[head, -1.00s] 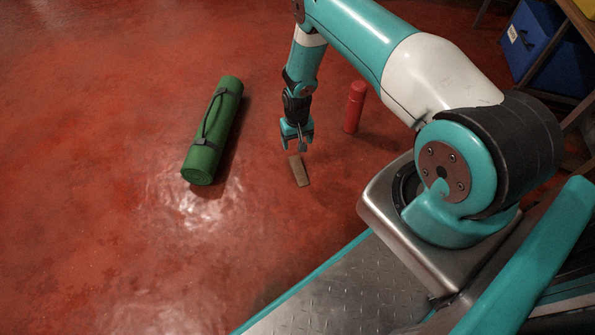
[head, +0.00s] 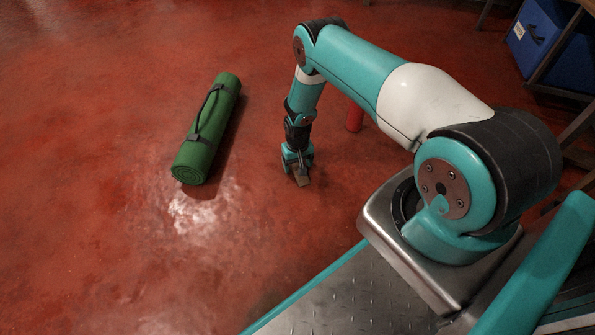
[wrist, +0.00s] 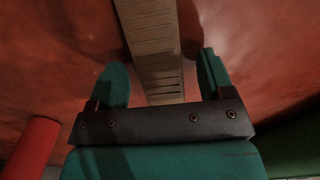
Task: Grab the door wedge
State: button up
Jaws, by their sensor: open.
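The door wedge (head: 303,180) is a small brown, tapered block on the red floor, partly hidden by my gripper in the head view. In the wrist view the wedge (wrist: 152,40) shows as a tan, ridged strip running from the top edge down between my fingers. My gripper (head: 297,172) is low over the wedge, pointing down. In the wrist view my gripper (wrist: 163,82) is open, with one teal finger on each side of the wedge and a gap on both sides. The near end of the wedge is hidden behind the gripper's dark bar.
A rolled green mat (head: 208,128) with dark straps lies to the left of my gripper. A red cylinder (head: 354,117) stands behind, partly hidden by my arm. A blue bin (head: 550,45) sits on a rack at the upper right.

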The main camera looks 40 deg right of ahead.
jog(key=shift+f, duration=0.1)
jog(key=c, duration=1)
